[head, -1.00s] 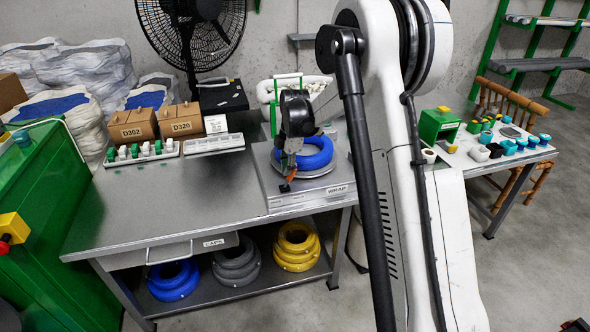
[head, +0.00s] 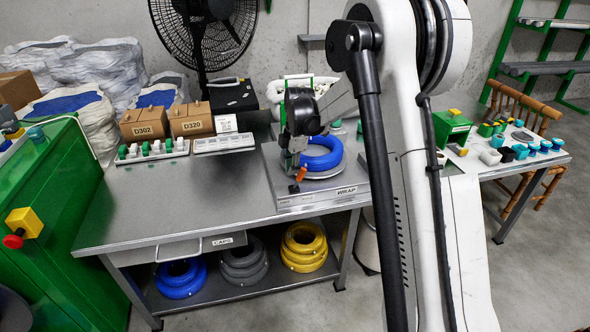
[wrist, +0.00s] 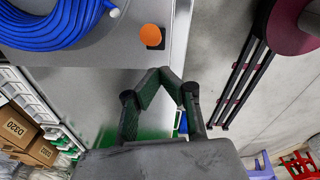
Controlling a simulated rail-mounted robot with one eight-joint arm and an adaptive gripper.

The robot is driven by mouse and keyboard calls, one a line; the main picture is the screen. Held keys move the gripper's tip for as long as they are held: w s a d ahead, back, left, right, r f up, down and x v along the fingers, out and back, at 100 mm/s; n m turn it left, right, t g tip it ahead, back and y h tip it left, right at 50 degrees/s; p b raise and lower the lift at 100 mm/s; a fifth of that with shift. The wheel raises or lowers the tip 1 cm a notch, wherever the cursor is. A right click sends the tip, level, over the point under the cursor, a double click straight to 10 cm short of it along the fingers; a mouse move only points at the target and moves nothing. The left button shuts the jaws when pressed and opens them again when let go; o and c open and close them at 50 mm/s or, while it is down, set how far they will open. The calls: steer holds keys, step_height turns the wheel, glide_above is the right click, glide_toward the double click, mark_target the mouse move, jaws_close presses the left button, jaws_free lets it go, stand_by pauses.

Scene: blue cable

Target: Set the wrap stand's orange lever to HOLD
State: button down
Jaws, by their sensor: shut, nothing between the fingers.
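The wrap stand (head: 320,196) is a grey metal box marked WRAP on the bench, with a blue cable coil (head: 325,158) on top. Its orange lever (head: 301,174) rises from a dark base at the stand's front left. In the wrist view the lever's round orange end (wrist: 151,36) stands over a small black base, right of the blue coil (wrist: 60,25). My gripper (wrist: 170,76) is shut and empty, its tips apart from the lever in that picture. In the head view my dark gripper (head: 290,160) is just above and left of the lever. No HOLD marking is legible.
The bench top (head: 200,200) left of the stand is clear. Cardboard boxes (head: 145,124) and white racks (head: 225,144) stand at its back. A black fan (head: 207,30) is behind. Coils lie on the lower shelf, and a second table is at right.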

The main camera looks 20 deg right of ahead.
step_height(320, 180, up, 10)
steer(key=p, duration=0.1)
steer(key=shift+s+d+r, duration=0.15)
steer(key=shift+s+d, duration=0.1)
steer(key=shift+s, duration=0.15)
steer(key=s+a+r+m+t, duration=0.25)
steer(key=s+r+m, duration=0.2)
steer(key=s, duration=0.45)
steer(key=s+a+r+m+t, duration=0.1)
steer(key=s+a+r+m, duration=0.25)
steer(key=s+r, duration=0.35)
steer(key=s+a+f+m+t, duration=0.1)
steer(key=s+m, duration=0.4)
steer(key=s, duration=0.5)
steer(key=s+a+f+m+t+h, duration=0.1)
steer(key=s+m, duration=0.4)
steer(key=s, duration=0.6)
step_height(320, 180, down, 3)
steer(key=shift+a+r+m+t, duration=0.15)
steer(key=shift+a+m+t, duration=0.25)
steer(key=shift+a+t, duration=0.15)
steer(key=shift+w, duration=0.1)
